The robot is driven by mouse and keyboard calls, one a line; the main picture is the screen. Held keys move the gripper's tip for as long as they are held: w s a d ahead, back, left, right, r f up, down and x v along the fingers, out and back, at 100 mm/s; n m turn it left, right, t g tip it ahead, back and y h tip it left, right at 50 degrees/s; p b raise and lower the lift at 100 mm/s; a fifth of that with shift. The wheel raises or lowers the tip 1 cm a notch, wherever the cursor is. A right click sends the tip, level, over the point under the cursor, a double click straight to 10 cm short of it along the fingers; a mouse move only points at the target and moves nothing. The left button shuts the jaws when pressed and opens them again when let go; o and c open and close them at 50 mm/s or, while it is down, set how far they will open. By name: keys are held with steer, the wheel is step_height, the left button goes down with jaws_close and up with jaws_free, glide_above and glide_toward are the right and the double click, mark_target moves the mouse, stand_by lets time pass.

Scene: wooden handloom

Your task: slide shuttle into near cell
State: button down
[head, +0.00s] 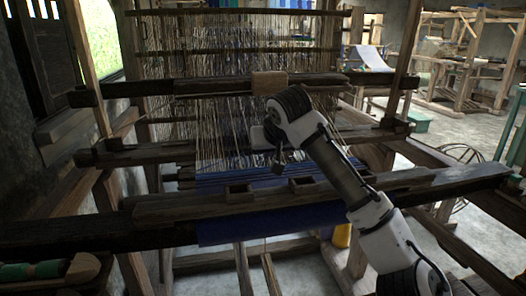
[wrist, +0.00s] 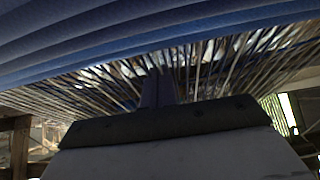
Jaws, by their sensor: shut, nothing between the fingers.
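My gripper (head: 279,168) is over the loom, behind the front wooden bar (head: 165,207) and close to the warp threads. In the wrist view its two fingers (wrist: 159,88) are together with nothing between them. The blue cloth and threads lie just beyond the fingers. I cannot tell which one is the near cell. A wooden piece with a pointed end and green and red parts, which looks like the shuttle (head: 84,268), lies at the lower left, cut by the picture edge.
Blue cloth (head: 270,226) hangs below the front bar. The dark beam (head: 470,177) spans the front of the loom. Upright posts flank the warp. Open floor shows at the right.

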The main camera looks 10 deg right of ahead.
steer(key=d+p, duration=0.2)
steer(key=d, duration=0.4)
steer(key=shift+w, duration=0.1)
steer(key=d+p, duration=0.2)
steer(key=d, duration=0.4)
steer(key=shift+p, duration=0.3)
steer(key=shift+w, duration=0.1)
steer(key=shift+w+d+p, duration=0.1)
steer(key=shift+d+p, duration=1.4)
steer(key=shift+d, duration=1.45)
